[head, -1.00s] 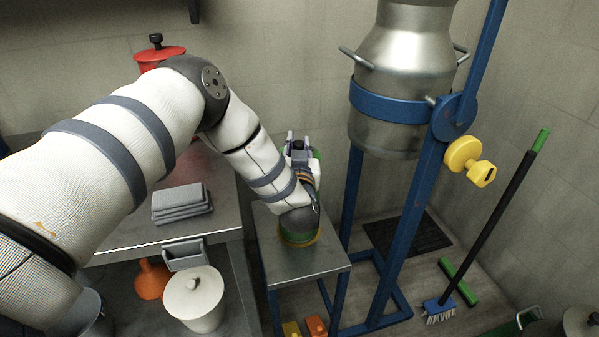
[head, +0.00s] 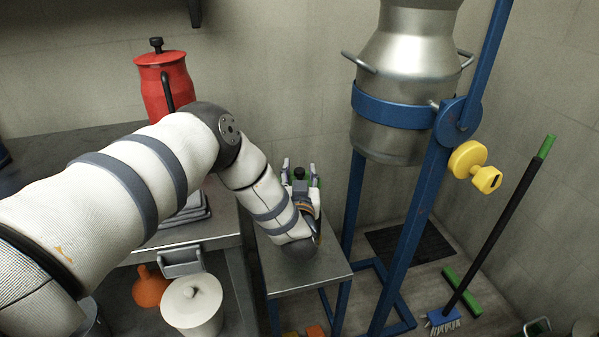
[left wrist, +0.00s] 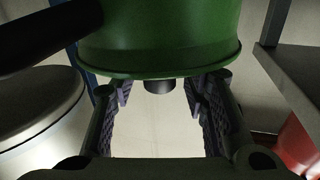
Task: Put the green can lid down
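A green can (left wrist: 160,35) fills the top of the left wrist view, with a dark handle to its left. The green lid's rim (left wrist: 160,72) runs along the can's lower edge there. A dark knob (left wrist: 160,87) sticks out from it. My left gripper (head: 300,168) is over the small steel stand (head: 290,274) in the head view. Its fingers are apart on both sides of the knob, with gaps showing. My arm hides most of the can in the head view. My right gripper is not in view.
A big steel milk can (head: 405,95) hangs in a blue frame (head: 401,250) right of the stand. A red can (head: 164,85) stands on the counter at left. A white lidded pot (head: 193,302) and an orange funnel (head: 150,289) are below. A broom (head: 490,240) leans at right.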

